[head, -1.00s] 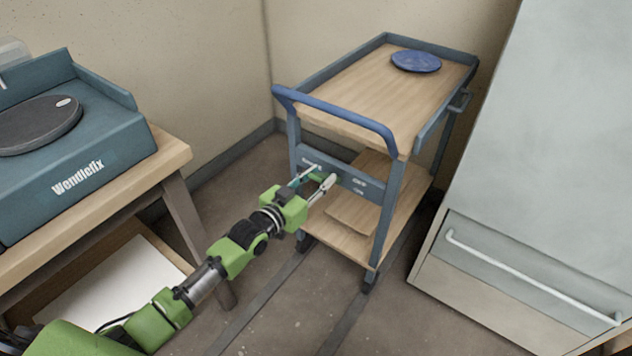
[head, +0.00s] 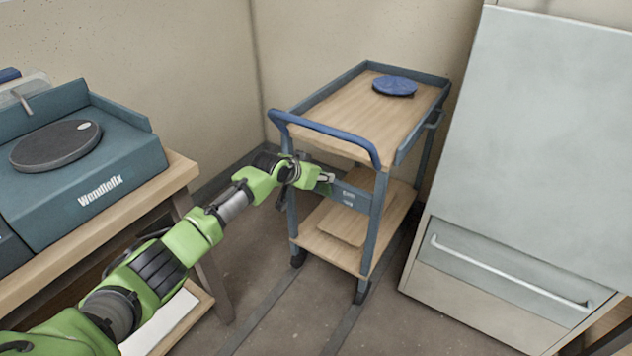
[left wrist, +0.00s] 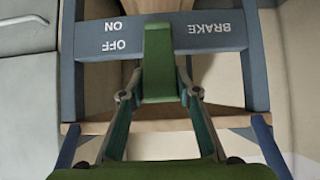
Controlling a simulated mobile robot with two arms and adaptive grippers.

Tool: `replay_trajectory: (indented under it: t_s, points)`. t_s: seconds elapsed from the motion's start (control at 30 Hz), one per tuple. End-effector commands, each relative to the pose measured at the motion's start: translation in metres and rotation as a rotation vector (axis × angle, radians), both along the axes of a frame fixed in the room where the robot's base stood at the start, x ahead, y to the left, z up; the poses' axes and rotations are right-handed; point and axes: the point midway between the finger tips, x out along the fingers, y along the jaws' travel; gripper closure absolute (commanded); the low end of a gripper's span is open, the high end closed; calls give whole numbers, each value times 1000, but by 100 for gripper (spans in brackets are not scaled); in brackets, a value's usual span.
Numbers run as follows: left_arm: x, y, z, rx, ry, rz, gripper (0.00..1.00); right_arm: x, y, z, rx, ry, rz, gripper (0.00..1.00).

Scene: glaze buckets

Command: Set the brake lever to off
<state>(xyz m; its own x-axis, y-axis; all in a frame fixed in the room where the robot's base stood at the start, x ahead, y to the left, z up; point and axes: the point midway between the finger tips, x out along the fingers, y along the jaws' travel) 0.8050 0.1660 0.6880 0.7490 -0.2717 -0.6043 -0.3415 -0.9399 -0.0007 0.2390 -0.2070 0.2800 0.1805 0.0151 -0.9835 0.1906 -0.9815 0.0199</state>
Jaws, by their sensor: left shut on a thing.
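The blue-grey cart (head: 364,232) stands near the wall corner with a crossbar below its blue handle. In the left wrist view the crossbar (left wrist: 205,32) carries the words BRAKE, ON and OFF, upside down. The green brake lever (left wrist: 158,50) stands out from the bar between BRAKE and the ON/OFF labels. I cannot tell which label it is set to. My left gripper (left wrist: 158,97) is shut on the lever, one fingertip at each side. In the head view my left gripper (head: 326,178) is at the crossbar and mostly hides the lever. My right gripper is not in view.
A blue disc (head: 395,86) lies on the cart's top shelf; a board (head: 345,222) lies on the lower one. A blue Wendlefix machine (head: 100,190) stands on a wooden table at left. A large grey cabinet (head: 535,130) stands at right. Floor shows in front of the cart.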

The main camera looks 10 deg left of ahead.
Motion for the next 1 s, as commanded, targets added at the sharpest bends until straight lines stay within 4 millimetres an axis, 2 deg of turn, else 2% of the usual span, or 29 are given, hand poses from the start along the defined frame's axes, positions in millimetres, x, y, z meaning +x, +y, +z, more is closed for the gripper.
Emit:
replay_trajectory:
  t_s: [0.03, 0.4, 0.93, 0.97, 1.0]
  points:
    - [4, -1, 5, 6, 19, 2, 100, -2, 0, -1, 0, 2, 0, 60]
    - [11, -4, 5, 46, 134, 1, 100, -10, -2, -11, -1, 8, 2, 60]
    - [12, -5, 5, 55, 150, 0, 100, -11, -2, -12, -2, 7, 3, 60]
    - [12, -5, 5, 55, 150, 0, 65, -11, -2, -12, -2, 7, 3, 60]
    - [12, -5, 5, 55, 150, 0, 54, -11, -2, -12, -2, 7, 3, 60]
